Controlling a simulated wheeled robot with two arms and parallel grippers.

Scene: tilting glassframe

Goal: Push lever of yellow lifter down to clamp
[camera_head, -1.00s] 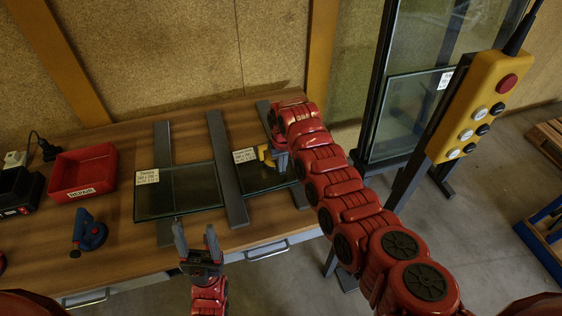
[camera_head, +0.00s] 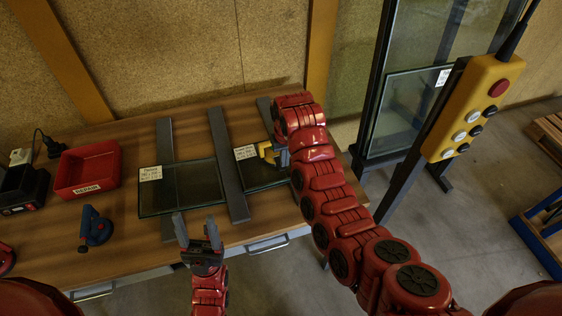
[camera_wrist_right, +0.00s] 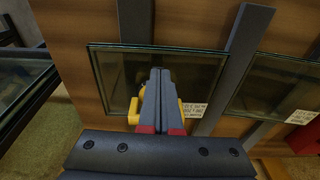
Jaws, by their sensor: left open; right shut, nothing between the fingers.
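The yellow lifter (camera_head: 268,153) sits on the right glass pane (camera_head: 259,176), largely hidden by my right arm in the head view. In the right wrist view the lifter (camera_wrist_right: 134,111) shows as yellow parts on both sides of my right gripper's fingers. My right gripper (camera_wrist_right: 160,72) is shut and empty, directly over the lifter. Its lever is hidden, and I cannot tell whether the fingers touch it.
Grey bars (camera_head: 228,165) lie on the wooden table (camera_head: 125,225) under the panes. A red bin (camera_head: 87,170) and a blue suction lifter (camera_head: 95,228) are at the left. A yellow control box (camera_head: 474,107) hangs at the right, before a rack with glass (camera_head: 405,110).

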